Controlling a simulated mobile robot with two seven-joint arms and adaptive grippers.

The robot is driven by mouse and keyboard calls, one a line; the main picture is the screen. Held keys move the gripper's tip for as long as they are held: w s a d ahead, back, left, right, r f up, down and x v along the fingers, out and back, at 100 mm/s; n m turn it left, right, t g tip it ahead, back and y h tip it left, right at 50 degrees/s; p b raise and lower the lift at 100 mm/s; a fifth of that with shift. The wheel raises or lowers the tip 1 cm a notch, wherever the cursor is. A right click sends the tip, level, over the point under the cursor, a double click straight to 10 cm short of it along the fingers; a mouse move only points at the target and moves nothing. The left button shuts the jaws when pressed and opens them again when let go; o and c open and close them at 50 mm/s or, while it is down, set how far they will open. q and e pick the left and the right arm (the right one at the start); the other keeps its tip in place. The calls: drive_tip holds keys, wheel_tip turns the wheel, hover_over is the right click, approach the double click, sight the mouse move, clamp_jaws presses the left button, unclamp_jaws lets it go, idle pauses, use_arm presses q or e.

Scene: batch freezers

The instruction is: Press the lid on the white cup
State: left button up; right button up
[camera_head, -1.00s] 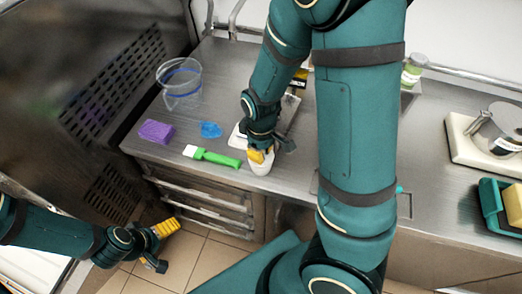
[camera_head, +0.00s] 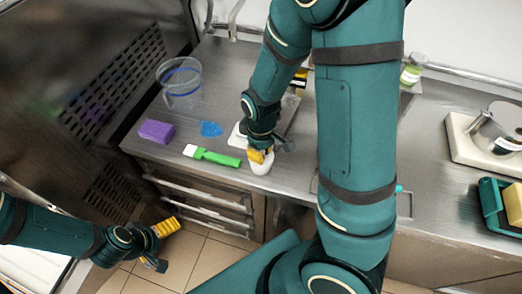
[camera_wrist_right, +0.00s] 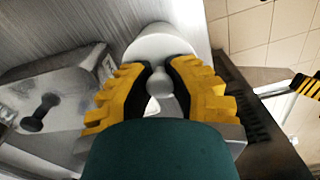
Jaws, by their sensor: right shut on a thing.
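The white cup (camera_head: 261,169) stands near the front edge of the steel counter, under my right gripper (camera_head: 262,156). In the right wrist view a round white lid (camera_wrist_right: 160,45) has a small knob, and the yellow-black fingers of my right gripper (camera_wrist_right: 159,85) are shut on that knob. The lid appears to be over the cup's mouth; the fingers hide whether its rim is fully seated. My left gripper (camera_head: 165,228) hangs empty in front of the counter, away from the cup, and its fingers' opening is unclear.
A green-handled tool with a white end (camera_head: 212,157) lies left of the cup. Beyond it are a purple block (camera_head: 156,131), a blue item (camera_head: 211,129) and a clear container (camera_head: 180,85). A white board with a metal pot (camera_head: 497,128) stands at the right.

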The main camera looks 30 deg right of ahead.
drive_tip(key=o, duration=1.4)
drive_tip(key=shift+r, duration=0.15)
drive_tip(key=shift+r+p, duration=3.25)
drive_tip(key=shift+r, duration=0.15)
clamp_jaws()
